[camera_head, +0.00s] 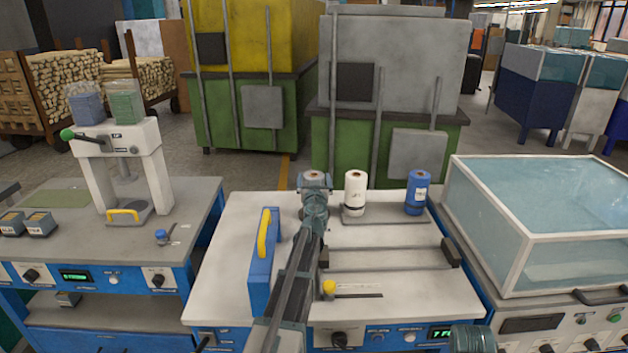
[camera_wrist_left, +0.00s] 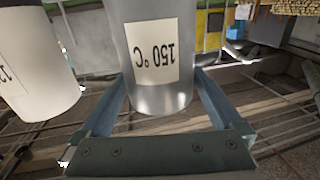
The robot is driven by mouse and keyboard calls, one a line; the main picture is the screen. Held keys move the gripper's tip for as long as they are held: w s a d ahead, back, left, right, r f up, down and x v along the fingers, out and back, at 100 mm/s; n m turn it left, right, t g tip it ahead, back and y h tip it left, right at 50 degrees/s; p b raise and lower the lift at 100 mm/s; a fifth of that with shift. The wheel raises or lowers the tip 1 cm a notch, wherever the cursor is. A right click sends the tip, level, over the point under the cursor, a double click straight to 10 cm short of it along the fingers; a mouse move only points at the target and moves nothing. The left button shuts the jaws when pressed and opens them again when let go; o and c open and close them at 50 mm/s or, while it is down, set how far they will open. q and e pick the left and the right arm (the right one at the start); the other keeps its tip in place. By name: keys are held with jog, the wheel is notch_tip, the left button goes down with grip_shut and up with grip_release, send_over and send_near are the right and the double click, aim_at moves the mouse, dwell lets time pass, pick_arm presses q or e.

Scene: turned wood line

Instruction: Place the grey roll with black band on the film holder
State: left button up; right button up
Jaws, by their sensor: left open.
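The grey roll (camera_wrist_left: 155,65) stands upright, with a white label reading 150 °C in the left wrist view; I cannot make out a black band. In the head view its top (camera_head: 314,177) shows at the back of the white worktop, mostly hidden by my arm. My left gripper (camera_head: 314,200) is open, with one finger on each side of the roll's lower part in the wrist view (camera_wrist_left: 158,100). I cannot tell whether the fingers touch it. The likely film holder (camera_head: 390,258), dark bars between end blocks, lies empty nearer me.
A white roll (camera_head: 355,192) stands close to the right of the grey one, and a blue roll (camera_head: 416,193) farther right. A blue block with a yellow handle (camera_head: 264,250) stands left of my arm. A yellow knob (camera_head: 329,288) is in front. A glass-covered box (camera_head: 540,220) borders the right.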

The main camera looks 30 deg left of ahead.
pick_arm(q)
jog(key=v, duration=1.2)
jog(key=shift+f, duration=0.1)
